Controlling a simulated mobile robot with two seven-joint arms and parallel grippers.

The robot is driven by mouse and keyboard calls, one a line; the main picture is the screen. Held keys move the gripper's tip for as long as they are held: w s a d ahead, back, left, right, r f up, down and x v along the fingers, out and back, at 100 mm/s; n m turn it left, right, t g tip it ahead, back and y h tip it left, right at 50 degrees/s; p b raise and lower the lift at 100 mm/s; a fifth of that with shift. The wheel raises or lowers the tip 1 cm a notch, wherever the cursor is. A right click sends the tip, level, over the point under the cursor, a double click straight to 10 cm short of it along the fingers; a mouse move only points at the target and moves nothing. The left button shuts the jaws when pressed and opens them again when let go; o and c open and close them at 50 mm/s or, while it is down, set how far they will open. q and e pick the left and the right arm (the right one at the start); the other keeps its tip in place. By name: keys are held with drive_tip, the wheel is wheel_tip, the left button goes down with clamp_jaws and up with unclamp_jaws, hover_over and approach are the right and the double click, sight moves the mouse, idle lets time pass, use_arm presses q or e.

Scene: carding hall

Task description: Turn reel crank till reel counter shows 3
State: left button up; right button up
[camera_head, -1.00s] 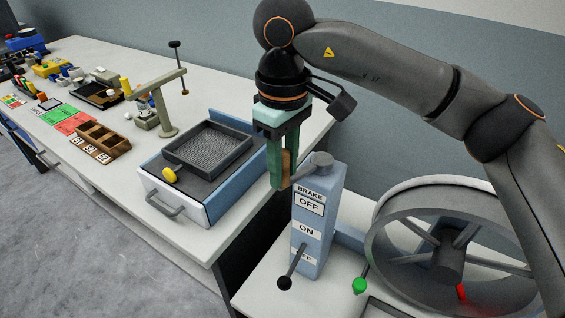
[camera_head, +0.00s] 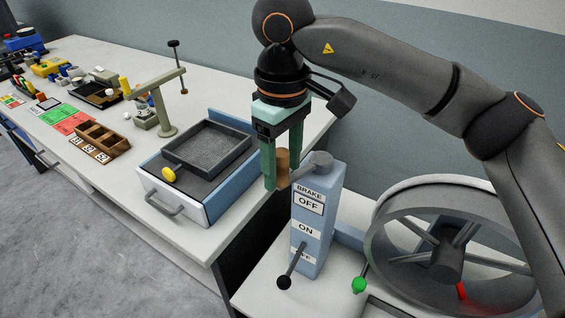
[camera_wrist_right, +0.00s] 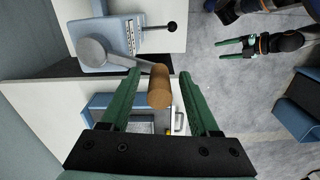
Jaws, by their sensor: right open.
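The reel crank is a grey arm (camera_head: 307,170) on top of a blue post (camera_head: 325,205), with an upright brown handle (camera_head: 282,160). My right gripper (camera_head: 283,174) is open, its green fingers on either side of the handle. In the right wrist view the handle (camera_wrist_right: 159,85) stands between the spread fingers, with gaps on both sides. The reel (camera_head: 385,255) is a grey spoked wheel at the right, with a red mark (camera_head: 461,290) low on it. I cannot make out a counter reading. My left gripper (camera_wrist_right: 232,53) shows open and empty in the right wrist view.
The post has BRAKE OFF and ON labels and a black-knobbed lever (camera_head: 285,281). A green knob (camera_head: 359,286) stands beside the reel. A blue-and-white unit with a mesh tray (camera_head: 172,158) and a yellow knob (camera_head: 169,175) sits on the long table at the left. The floor is clear.

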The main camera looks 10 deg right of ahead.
wheel_tip(320, 180, up, 12)
drive_tip(key=p, duration=0.1)
drive_tip(key=shift+r, duration=0.15)
idle(0.4)
